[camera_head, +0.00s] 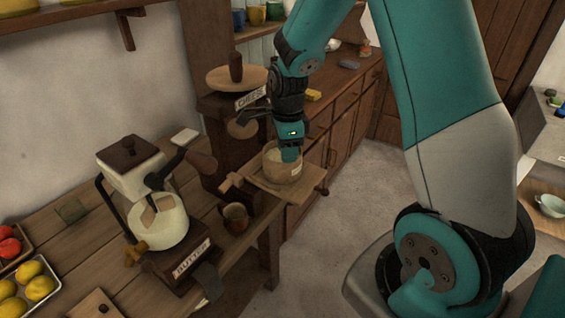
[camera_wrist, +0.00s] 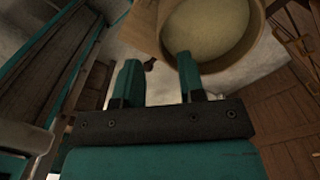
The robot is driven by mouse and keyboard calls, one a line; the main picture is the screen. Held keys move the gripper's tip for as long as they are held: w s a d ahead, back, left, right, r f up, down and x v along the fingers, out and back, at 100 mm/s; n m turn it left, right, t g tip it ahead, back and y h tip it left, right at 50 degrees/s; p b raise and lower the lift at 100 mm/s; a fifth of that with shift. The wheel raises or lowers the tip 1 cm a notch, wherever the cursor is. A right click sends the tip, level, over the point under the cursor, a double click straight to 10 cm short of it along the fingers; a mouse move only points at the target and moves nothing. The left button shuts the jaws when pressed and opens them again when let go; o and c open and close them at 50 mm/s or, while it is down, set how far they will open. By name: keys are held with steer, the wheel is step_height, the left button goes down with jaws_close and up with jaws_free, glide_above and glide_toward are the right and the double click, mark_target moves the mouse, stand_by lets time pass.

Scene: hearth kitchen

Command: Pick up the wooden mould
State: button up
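The round wooden mould (camera_head: 283,172), with a small pale label on its front, stands on the wooden ledge of the cheese press (camera_head: 254,184). In the wrist view the mould (camera_wrist: 257,45) fills the upper right and shows a pale, creamy inside. My gripper (camera_head: 290,153) points down at the mould's top, and a teal finger overlaps its rim. In the wrist view my gripper (camera_wrist: 157,62) has its two fingers apart with nothing clamped between them. The right finger overlaps the mould's near wall; I cannot tell whether it touches.
A butter churn (camera_head: 160,222) and a brown cup (camera_head: 236,218) stand on the wooden counter (camera_head: 105,262) to the left. Lemons (camera_head: 40,288) lie in a tray at far left. A press handle (camera_head: 235,68) rises behind. Open floor (camera_head: 350,200) lies to the right.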

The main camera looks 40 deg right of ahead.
mark_target(286, 182)
steer(key=shift+w+f+p, duration=0.15)
steer(key=shift+f+p, duration=0.9)
steer(key=shift+f, duration=2.95)
jaws_close()
